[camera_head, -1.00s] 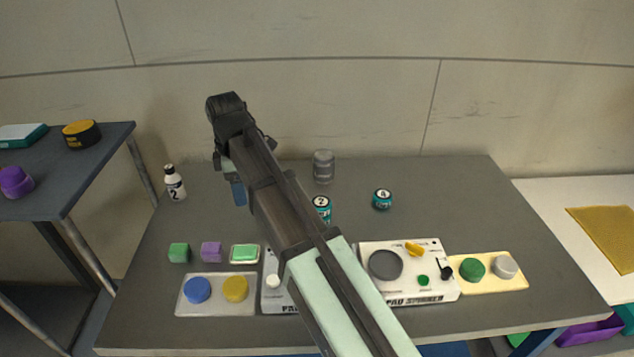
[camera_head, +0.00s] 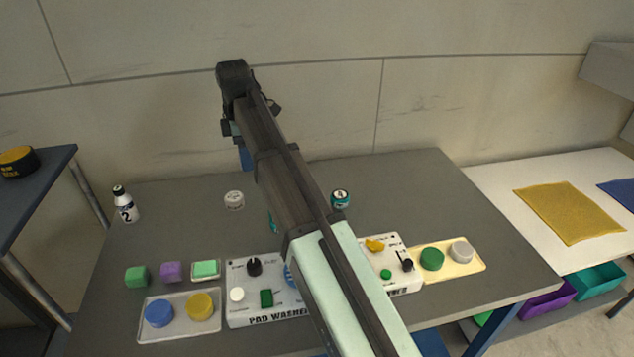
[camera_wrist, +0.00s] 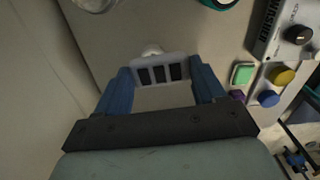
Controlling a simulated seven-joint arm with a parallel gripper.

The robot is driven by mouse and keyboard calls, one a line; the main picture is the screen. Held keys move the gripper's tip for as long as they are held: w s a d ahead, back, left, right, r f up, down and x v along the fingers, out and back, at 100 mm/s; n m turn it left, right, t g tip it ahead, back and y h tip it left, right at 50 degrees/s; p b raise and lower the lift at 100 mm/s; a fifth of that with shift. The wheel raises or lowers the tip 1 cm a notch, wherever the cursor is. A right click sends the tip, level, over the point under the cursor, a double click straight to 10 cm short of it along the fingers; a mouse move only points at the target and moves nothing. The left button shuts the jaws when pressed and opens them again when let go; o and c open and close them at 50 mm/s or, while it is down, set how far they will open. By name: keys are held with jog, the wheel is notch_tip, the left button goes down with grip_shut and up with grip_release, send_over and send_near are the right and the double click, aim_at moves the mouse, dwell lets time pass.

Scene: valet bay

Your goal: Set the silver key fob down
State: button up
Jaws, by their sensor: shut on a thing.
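The silver key fob (camera_wrist: 158,69) is a pale grey piece with dark button-like slots, seen in the wrist view. My gripper (camera_wrist: 160,82) is shut on it, with one blue finger at each side. The fob is held over the grey table (camera_wrist: 200,50); I cannot tell how high. In the head view my gripper (camera_head: 246,158) hangs over the left back part of the table (camera_head: 400,185), mostly hidden by my arm. The fob itself is hidden there.
A bottle marked 2 (camera_head: 125,205) stands at the left. A white-topped round container (camera_head: 234,201) and a teal can marked 4 (camera_head: 340,198) stand near the back. Blocks, the pad washer panel (camera_head: 240,312) and pad trays line the front. The table's back right is clear.

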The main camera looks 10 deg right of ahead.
jog(key=w+d+m, duration=0.1)
jog(key=w+d, duration=0.3)
jog(key=d, duration=0.6)
jog(key=w+d, duration=0.4)
jog(key=d, duration=0.6)
jog(key=shift+d+f, duration=0.15)
jog(key=shift+f, duration=3.65)
jog(key=shift+d+f, duration=0.15)
jog(key=shift+f, duration=3.6)
jog(key=shift+f, duration=0.15)
jog(key=o, duration=1)
notch_tip(320, 180, up, 12)
jog(key=shift+r, duration=0.15)
